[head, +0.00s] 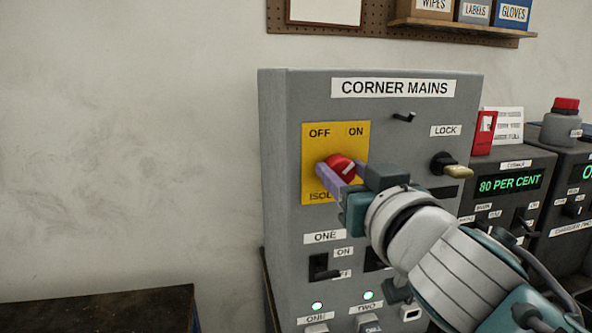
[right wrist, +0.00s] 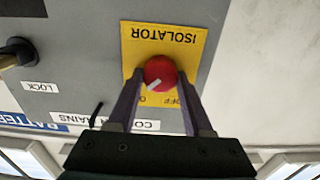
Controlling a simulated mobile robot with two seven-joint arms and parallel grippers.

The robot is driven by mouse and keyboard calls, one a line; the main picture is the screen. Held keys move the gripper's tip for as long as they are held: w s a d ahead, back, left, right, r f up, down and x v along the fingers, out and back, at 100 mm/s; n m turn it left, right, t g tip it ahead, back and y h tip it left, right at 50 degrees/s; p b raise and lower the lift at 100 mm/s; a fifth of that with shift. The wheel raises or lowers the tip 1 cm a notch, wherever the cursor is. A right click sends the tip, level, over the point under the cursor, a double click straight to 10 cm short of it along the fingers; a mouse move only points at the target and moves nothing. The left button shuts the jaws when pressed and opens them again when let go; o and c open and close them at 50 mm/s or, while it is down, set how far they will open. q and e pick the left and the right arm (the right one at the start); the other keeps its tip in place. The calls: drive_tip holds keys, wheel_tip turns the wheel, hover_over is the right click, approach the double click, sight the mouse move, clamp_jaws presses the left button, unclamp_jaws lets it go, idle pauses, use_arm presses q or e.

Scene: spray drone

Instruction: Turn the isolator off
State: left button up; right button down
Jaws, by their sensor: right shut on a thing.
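The isolator is a red round knob (head: 338,165) on a yellow plate (head: 311,148) marked OFF at upper left and ON at upper right, on the grey CORNER MAINS cabinet (head: 285,110). Its white mark points up and right, toward ON. My right gripper (head: 343,173) is shut on the knob, one purple finger on each side. In the right wrist view, upside down, the knob (right wrist: 160,72) sits between the fingers, its white mark pointing lower left, with ON hidden by a finger. My left gripper is not in view.
A black LOCK switch with a key-like tan handle (head: 457,171) is right of the plate. A small black hook (head: 404,117) sticks out above. Switch ONE (head: 319,268) is below, with lit green lamps under it. An 80 PER CENT unit (head: 510,184) stands at right.

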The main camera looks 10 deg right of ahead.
drive_tip(key=shift+n, duration=0.3)
drive_tip(key=n, duration=0.3)
drive_tip(key=shift+a, duration=0.1)
drive_tip(key=n, duration=0.5)
drive_tip(key=shift+n, duration=0.4)
drive_tip(key=n, duration=0.3)
drive_tip(key=shift+a+f+n, duration=0.1)
drive_tip(key=shift+n, duration=0.3)
drive_tip(key=n, duration=0.3)
drive_tip(key=shift+f+n, duration=0.1)
drive_tip(key=shift+n, duration=0.7)
